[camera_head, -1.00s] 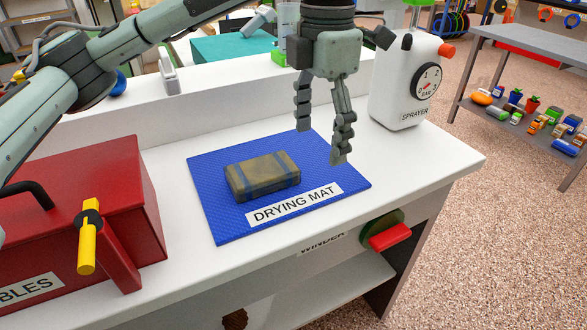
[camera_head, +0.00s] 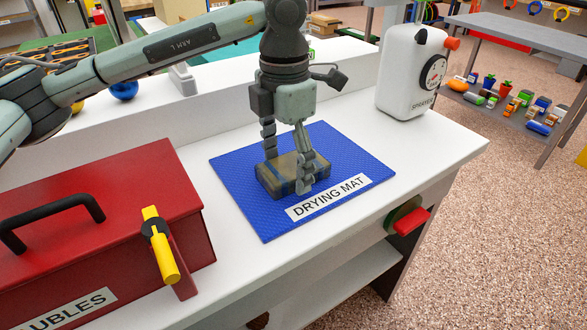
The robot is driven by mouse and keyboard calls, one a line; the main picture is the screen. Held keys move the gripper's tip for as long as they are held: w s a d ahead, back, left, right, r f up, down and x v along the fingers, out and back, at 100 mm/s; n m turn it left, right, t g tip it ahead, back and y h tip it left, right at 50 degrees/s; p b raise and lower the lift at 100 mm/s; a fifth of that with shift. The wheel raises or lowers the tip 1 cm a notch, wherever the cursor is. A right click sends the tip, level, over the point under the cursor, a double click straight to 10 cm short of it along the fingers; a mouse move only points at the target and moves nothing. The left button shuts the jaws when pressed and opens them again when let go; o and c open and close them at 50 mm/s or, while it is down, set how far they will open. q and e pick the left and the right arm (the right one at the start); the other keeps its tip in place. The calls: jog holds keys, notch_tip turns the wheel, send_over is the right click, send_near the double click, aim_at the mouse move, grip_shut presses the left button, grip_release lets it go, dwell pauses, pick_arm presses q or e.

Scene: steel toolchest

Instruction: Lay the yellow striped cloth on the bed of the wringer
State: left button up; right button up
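The yellow striped cloth (camera_head: 272,184) looks like a folded, dull brownish-yellow block with blue stripes. It lies on the blue drying mat (camera_head: 240,208). My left gripper (camera_head: 287,174) has come down over it, one finger at its far side and one at its near side. The fingers are apart, about as wide as before, and I cannot see whether they touch the cloth. They hide part of it. My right gripper is not in view. I cannot make out a wringer for certain.
A red box (camera_head: 100,222) with a black handle and a yellow lever (camera_head: 160,245) stands at the left. A white sprayer (camera_head: 405,70) stands at the back right. A red knob (camera_head: 411,222) sticks out of the bench front. The white top right of the mat is clear.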

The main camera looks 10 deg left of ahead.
pick_arm(q)
jog(key=c, duration=1.1)
jog(key=shift+r, duration=0.2)
